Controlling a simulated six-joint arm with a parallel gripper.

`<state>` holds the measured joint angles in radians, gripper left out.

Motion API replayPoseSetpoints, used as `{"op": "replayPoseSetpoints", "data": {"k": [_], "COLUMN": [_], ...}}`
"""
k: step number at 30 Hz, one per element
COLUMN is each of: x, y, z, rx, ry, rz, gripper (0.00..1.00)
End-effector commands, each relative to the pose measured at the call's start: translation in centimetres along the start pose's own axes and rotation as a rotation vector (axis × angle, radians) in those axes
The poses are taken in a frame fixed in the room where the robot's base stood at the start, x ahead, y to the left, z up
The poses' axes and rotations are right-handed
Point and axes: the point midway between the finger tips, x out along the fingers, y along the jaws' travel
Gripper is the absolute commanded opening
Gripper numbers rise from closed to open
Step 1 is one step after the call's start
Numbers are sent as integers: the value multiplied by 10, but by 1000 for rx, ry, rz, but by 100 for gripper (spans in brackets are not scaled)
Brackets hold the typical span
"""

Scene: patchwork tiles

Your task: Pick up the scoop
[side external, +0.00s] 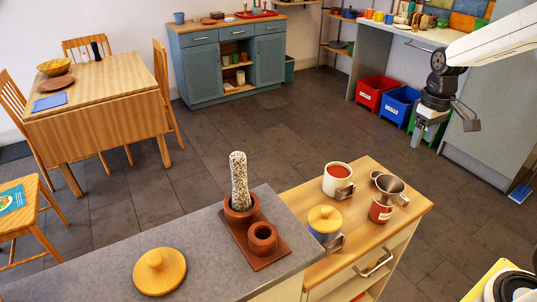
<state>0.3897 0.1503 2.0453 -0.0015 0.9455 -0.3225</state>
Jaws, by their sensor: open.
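My gripper (445,128) hangs open and empty at the upper right, apart from the objects on the counter. A metal funnel-shaped piece (391,185) sits on a red-labelled jar (380,213) on the wooden cabinet top; it may be the scoop, but I cannot tell for sure. A white mug-like container (335,180) with red contents stands left of it, with a grey metal piece (346,193) on its side. A blue jar (322,236) with a yellow lid (325,218) stands nearer, with another metal piece (335,243) beside it.
On the grey counter (200,235), a reddish tray (258,258) holds a pot (241,208) with an upright speckled piece (239,178) and a smaller pot (262,238). A round wooden lid (159,271) lies at front left. The counter's left part is clear.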

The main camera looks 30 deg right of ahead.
Motion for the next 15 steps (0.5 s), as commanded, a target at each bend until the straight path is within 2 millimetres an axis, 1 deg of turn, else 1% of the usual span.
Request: {"op": "replayPoseSetpoints", "data": {"k": [1,9,12,15], "x": [12,74,91,102], "y": [0,0,0,0], "z": [1,1,1,0], "rx": [0,-1,-1,-1], "ry": [-6,-6,-4,-2], "rz": [-2,-3,-3,-2], "gripper": [62,62,62,62]}}
